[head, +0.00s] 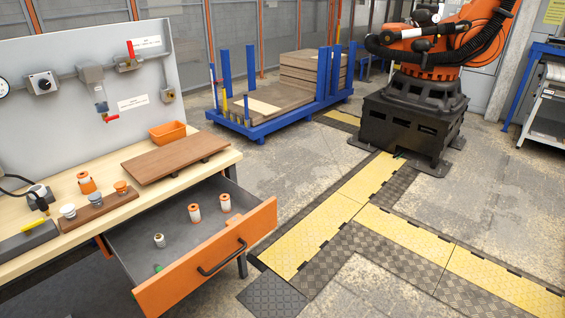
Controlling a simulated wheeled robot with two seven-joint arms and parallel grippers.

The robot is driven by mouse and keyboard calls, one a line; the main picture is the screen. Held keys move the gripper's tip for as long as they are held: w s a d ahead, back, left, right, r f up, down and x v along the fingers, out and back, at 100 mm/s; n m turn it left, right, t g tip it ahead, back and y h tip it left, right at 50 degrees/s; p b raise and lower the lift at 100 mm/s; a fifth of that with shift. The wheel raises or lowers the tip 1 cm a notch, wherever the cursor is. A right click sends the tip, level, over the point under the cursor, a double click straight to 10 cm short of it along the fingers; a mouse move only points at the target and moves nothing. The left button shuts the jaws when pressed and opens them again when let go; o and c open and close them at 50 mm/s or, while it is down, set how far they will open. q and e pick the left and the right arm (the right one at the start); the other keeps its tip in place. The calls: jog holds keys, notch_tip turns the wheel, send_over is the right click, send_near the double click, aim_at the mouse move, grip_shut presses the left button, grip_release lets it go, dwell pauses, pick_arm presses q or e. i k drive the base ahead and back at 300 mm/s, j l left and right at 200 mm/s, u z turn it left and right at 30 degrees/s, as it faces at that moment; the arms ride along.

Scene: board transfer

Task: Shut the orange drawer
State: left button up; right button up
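The orange drawer (180,284) is pulled out from under the workbench at the lower left of the head view. Its orange front carries a dark bar handle (222,258) and faces the lower right. Inside the grey drawer lie two orange-and-white cylinders (195,213), a small whitish spool (159,240) and a green item (158,268) near the front wall. Neither of my grippers shows in the head view.
The workbench (222,160) holds a brown board (155,158), an orange bin (167,132) and a small rack of knobs (98,208). A blue pallet frame (262,131) and an orange robot arm (440,45) stand behind. Floor right of the drawer is open, with yellow plates (315,232).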

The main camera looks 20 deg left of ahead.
aim_at(192, 253)
jog(key=u, duration=1.15)
